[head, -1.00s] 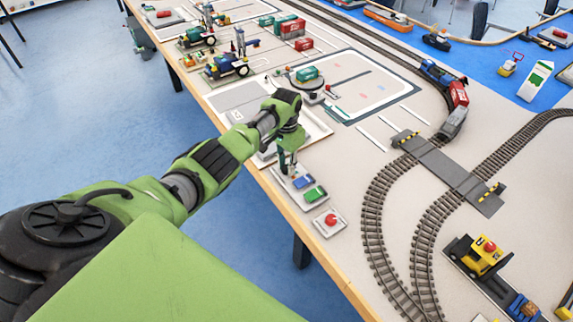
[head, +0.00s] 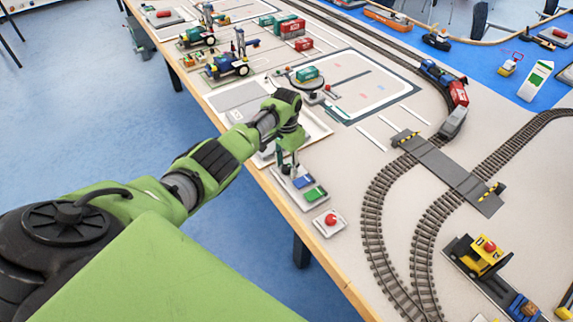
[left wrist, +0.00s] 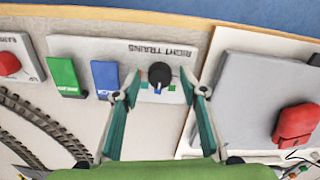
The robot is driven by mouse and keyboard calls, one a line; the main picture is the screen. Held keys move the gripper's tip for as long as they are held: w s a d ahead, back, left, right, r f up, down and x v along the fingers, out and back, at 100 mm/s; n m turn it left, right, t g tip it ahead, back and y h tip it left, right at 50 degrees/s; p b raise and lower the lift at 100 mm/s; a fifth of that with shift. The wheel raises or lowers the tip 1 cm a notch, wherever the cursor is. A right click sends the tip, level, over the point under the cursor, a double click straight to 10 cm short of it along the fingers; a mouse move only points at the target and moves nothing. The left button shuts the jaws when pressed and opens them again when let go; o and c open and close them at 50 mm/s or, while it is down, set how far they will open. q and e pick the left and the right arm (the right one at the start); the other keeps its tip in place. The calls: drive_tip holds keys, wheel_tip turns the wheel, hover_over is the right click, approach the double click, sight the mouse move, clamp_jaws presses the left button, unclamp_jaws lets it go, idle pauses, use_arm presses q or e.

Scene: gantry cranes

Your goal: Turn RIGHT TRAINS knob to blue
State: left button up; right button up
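The RIGHT TRAINS panel (left wrist: 128,48) is a light plate at the table edge, and it also shows in the head view (head: 281,182). Its black round knob (left wrist: 159,75) sits beside a blue switch (left wrist: 105,76) and a green switch (left wrist: 63,75). A pale pointer on the knob faces down in the wrist view, between those marks. My left gripper (left wrist: 160,94) is open, with its fingertips on either side of the knob, apart from it. My right gripper is not in view.
A red button box (head: 330,220) stands nearer along the table edge. A grey board with a red block (left wrist: 296,122) lies beside the panel. Curved rail tracks (head: 372,205) and a grey crossing (head: 447,172) lie to the right.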

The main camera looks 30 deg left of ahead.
sight(286, 167)
use_arm(q)
drive_tip(key=shift+r, duration=0.1)
wheel_tip(286, 167, up, 12)
idle(0.5)
idle(0.4)
